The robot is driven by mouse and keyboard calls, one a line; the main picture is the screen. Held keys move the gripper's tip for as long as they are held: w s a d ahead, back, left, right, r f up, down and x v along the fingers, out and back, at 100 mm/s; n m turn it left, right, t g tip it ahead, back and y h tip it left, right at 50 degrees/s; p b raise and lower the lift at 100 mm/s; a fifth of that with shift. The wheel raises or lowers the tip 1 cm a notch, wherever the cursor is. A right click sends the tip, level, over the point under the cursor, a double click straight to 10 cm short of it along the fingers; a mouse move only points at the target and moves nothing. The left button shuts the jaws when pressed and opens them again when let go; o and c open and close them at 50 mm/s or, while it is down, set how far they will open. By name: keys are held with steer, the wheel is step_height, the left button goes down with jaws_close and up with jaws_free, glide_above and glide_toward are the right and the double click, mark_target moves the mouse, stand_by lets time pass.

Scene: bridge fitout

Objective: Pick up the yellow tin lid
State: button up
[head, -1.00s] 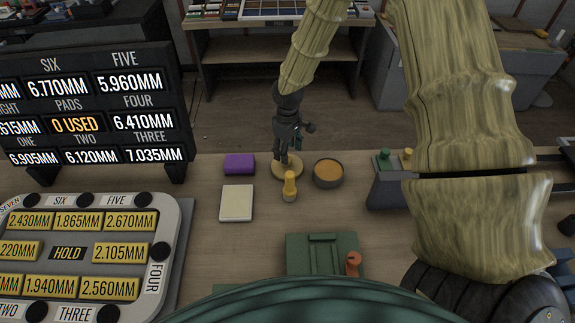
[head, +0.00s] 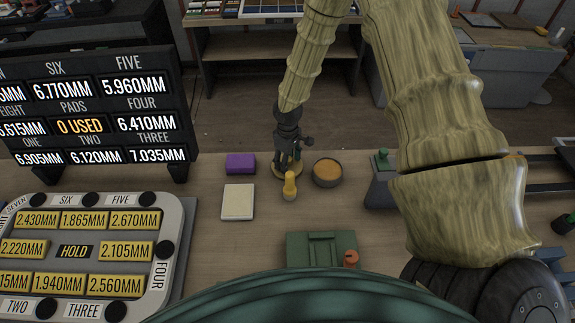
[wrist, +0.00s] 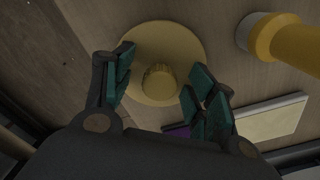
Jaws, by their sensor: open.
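The yellow tin lid (wrist: 150,45) is a round disc with a ribbed knob (wrist: 159,77) at its middle. It lies flat on the wooden table. In the head view the lid (head: 279,171) shows only in part behind my gripper (head: 288,163). In the wrist view my gripper (wrist: 158,88) is open, with its teal-padded fingers on either side of the knob and above the disc. I cannot tell whether the fingers touch the lid.
A yellow-topped peg-like piece (head: 289,186) stands just in front of the lid. A round tin (head: 327,173) with an orange-brown top is at its right. A purple block (head: 241,163) and a cream pad (head: 238,202) lie to the left. A green tray (head: 310,250) is nearer.

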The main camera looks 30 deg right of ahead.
steer(key=c, duration=1.1)
steer(key=shift+c, duration=0.2)
steer(key=shift+r, duration=0.1)
